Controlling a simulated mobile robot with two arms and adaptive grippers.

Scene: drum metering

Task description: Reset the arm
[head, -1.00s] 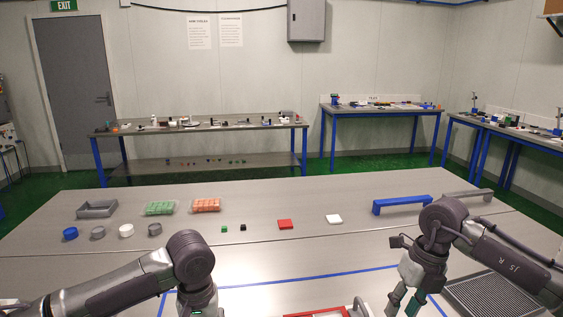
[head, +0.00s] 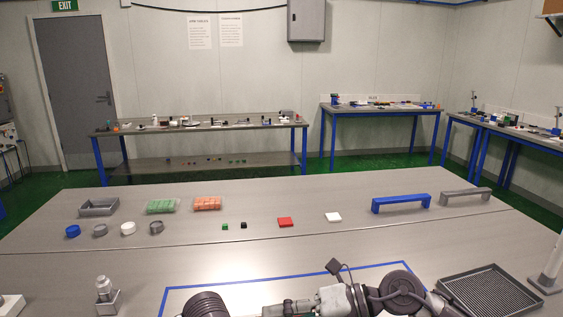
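My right arm lies low across the front of the table, at the bottom of the head view. Its forearm and wrist point to the left. The part I take for my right gripper (head: 290,308) is at the bottom edge, partly cut off, so I cannot tell if it is open or shut. No object shows in it. Of my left arm only a dark rounded joint shows at the bottom edge, left of the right arm. My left gripper is out of view.
A blue tape outline (head: 262,281) marks the front table. Farther back are a grey bin (head: 98,208), several caps, a red block (head: 285,222), a white block (head: 333,217) and a blue bridge (head: 401,203).

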